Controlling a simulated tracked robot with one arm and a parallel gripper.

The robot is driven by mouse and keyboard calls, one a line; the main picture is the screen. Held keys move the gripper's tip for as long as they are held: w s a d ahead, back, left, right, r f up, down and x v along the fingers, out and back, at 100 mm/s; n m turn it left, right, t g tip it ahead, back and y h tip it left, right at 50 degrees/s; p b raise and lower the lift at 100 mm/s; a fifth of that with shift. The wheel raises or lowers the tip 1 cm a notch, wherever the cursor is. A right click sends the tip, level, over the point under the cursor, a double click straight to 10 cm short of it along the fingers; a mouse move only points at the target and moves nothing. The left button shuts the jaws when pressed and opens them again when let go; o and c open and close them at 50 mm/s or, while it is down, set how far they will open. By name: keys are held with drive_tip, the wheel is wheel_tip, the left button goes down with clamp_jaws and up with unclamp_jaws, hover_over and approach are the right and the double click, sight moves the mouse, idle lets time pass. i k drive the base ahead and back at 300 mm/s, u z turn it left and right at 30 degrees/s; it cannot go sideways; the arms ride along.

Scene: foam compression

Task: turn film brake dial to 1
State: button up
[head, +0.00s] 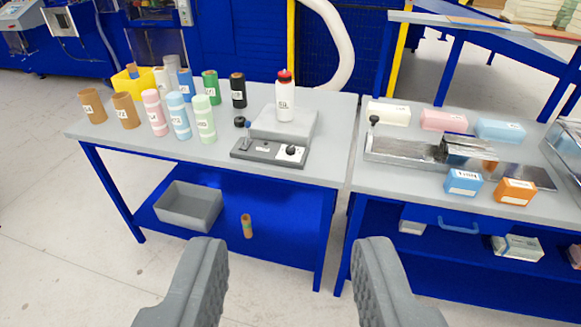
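A dark grey control box (270,151) lies near the front edge of the left table. A black knob (291,149) sits on a white plate at its right end.
A light grey block (286,123) behind the box bears a white bottle (285,100) with a red cap. Several coloured rolls (180,116) stand at left. The right table (400,204) holds a metal tray (405,150) and several coloured packs. Floor before the tables is clear.

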sight(289, 150)
drive_tip(key=z, duration=0.15)
drive_tip(key=k, duration=0.25)
drive_tip(key=u, duration=0.7)
drive_tip(key=i, duration=2.2)
drive_tip(key=z, duration=0.5)
